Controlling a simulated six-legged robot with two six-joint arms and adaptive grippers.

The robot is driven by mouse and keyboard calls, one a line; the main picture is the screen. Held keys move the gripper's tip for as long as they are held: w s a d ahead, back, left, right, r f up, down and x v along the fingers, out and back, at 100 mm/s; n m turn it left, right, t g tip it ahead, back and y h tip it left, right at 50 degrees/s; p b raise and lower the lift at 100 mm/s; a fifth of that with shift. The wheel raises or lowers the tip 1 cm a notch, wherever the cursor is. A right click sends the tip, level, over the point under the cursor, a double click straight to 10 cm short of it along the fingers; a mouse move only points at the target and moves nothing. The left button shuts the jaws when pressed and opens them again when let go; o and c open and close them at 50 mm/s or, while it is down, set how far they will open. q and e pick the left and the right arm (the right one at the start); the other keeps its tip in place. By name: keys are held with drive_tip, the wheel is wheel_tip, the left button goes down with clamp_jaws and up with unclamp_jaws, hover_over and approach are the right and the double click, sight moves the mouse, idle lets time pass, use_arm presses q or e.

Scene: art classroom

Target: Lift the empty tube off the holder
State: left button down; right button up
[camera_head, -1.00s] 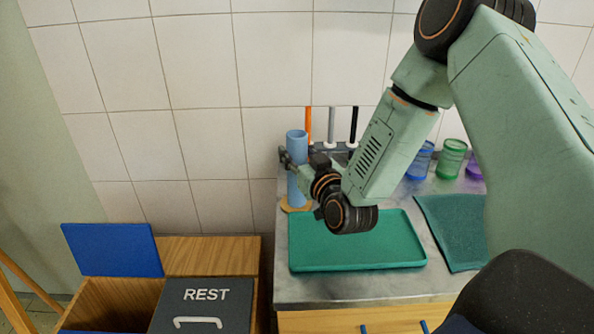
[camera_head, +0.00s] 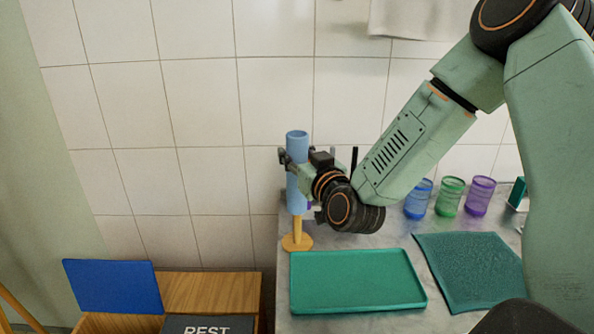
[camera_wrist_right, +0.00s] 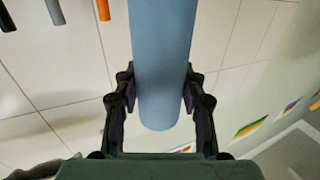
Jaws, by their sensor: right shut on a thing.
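The blue tube (camera_head: 297,190) is upright over the wooden holder (camera_head: 297,230), a peg on a round base at the back left of the counter. The lower peg shows below the tube; I cannot tell whether the peg's top is still inside it. My right gripper (camera_head: 294,162) is shut on the tube at mid-height. In the right wrist view, its two fingers (camera_wrist_right: 158,92) press the tube (camera_wrist_right: 162,50) from both sides. My left gripper is not in view.
A green tray (camera_head: 355,281) and a teal mat (camera_head: 470,270) lie on the counter in front. Blue (camera_head: 418,199), green (camera_head: 450,197) and purple (camera_head: 480,196) cups stand at the back right. A wooden bin with a blue lid (camera_head: 112,286) stands left of the counter.

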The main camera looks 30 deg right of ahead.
wheel_tip(320, 180, up, 8)
drive_tip(key=p, duration=0.2)
drive_tip(key=shift+s, duration=0.1)
idle(0.7)
